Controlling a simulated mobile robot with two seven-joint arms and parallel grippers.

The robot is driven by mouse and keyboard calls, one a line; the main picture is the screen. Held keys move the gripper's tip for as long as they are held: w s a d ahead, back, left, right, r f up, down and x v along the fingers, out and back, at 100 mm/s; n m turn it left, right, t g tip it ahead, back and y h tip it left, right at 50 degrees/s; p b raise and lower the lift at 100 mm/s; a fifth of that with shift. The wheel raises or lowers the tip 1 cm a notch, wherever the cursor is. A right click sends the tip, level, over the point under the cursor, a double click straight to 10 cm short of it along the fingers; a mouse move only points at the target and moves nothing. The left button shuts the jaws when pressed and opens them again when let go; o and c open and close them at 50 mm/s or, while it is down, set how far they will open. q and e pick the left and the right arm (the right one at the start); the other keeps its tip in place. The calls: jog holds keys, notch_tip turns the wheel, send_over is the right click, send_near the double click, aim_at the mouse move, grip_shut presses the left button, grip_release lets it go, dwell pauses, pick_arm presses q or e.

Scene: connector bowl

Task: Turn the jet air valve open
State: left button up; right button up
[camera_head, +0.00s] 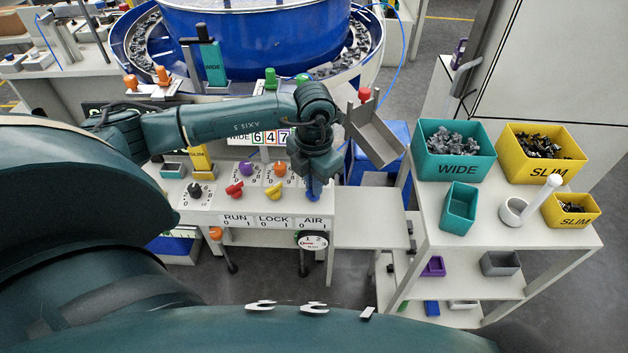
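The jet air valve is the blue handle (313,194) above the AIR label (313,222), at the right end of the control panel. Only part of it shows; my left arm's wrist covers the rest. My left gripper (313,181) points down right over the valve. Its fingers are hidden or too small to make out, so I cannot tell whether it touches or grips the handle. The handle's exact turn is also hard to read. My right gripper is not in view.
A red handle (234,190) over RUN and a yellow handle (274,192) over LOCK sit left of the valve. A tilted grey chute (376,138) stands close right of my wrist. A white shelf (480,236) with teal and yellow bins is at the right.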

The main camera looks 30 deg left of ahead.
pick_arm(q)
grip_shut()
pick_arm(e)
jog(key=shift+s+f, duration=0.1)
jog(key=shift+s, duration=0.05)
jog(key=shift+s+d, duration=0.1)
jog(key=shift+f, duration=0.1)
